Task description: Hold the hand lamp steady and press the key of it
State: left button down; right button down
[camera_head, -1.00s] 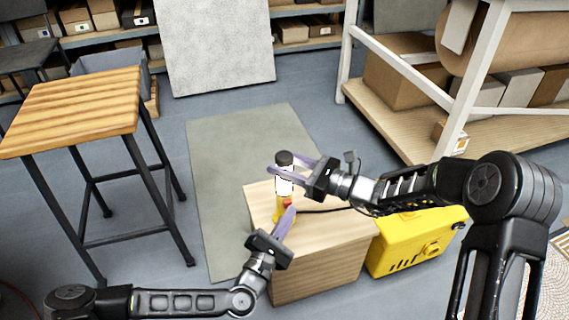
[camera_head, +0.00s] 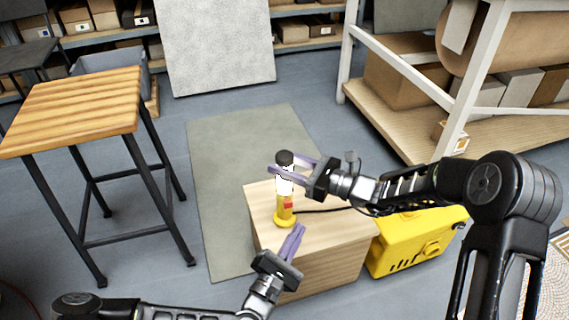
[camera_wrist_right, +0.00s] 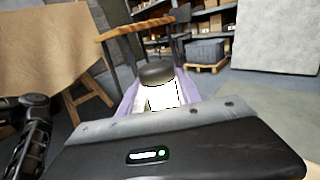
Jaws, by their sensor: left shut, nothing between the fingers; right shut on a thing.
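The hand lamp (camera_head: 284,216) stands upright on a light wooden box (camera_head: 325,262). It has a yellow base and lower body with a red key (camera_head: 288,204), a bright white upper part and a black cap. My right gripper (camera_head: 282,172) is shut around the white upper part, just below the cap. In the right wrist view the lamp's glowing white part (camera_wrist_right: 163,95) and dark cap lie between the purple fingers. My left gripper (camera_head: 296,232) is shut and empty, in front of the lamp's base and a little below it in the picture, apart from the red key.
A yellow case (camera_head: 415,240) stands right of the box, and a dark cable (camera_head: 320,210) runs from the lamp towards it. A wooden-topped stool (camera_head: 75,110) is at the left. A shelf rack (camera_head: 480,120) with cartons is at the right.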

jog(key=c, duration=0.7)
grip_release()
jog(key=shift+c, duration=0.2)
jog(key=shift+d, duration=0.1)
jog(key=v, duration=1.2)
